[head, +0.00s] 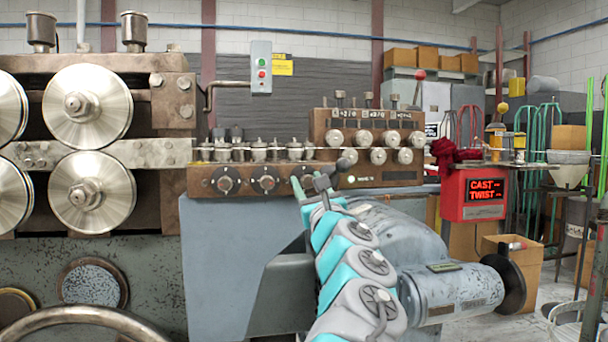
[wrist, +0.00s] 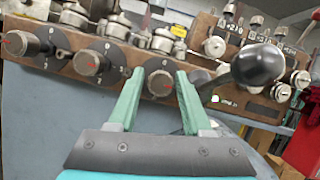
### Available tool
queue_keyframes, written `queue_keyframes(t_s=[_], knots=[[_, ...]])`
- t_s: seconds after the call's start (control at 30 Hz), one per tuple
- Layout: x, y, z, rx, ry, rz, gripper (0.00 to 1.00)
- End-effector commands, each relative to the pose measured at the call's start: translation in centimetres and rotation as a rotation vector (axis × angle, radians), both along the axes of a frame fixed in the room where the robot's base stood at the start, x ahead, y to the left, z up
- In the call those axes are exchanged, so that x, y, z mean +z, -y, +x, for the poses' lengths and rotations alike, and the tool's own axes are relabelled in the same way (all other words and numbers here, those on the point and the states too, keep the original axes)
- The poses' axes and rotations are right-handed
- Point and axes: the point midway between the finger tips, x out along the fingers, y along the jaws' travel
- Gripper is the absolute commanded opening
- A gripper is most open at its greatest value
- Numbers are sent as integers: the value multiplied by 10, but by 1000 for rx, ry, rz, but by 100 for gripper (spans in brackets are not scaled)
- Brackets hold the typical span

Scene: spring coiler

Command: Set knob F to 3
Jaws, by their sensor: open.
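A brown panel carries a row of round metal knobs: a left knob (head: 225,183), a middle knob (head: 266,183) and a right knob, partly hidden by my arm in the head view. In the wrist view these are the left knob (wrist: 20,43), the middle knob (wrist: 88,62) and the right knob (wrist: 160,84), each with a red mark on its face. No letter is readable, so I cannot tell which is knob F. My gripper (wrist: 160,73) is open and empty, its green fingers framing the right knob in the wrist view. I cannot tell the remaining gap.
A dark ball-ended lever (wrist: 258,66) stands close to the right of my fingers. A green light (wrist: 215,99) is right of the knobs. Rollers (head: 88,106) are at left. A red box (head: 472,195) reading CAST and TWIST is at right.

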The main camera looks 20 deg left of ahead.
Motion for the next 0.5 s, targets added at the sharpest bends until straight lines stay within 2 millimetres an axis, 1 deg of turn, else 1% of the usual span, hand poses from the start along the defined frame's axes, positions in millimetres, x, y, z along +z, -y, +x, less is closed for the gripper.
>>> queue_keyframes(t_s=[0.33, 0.5], knots=[[1, -1, 3, -1, -1, 0, 49], [1, 0, 3, -2, -1, 0, 30]])
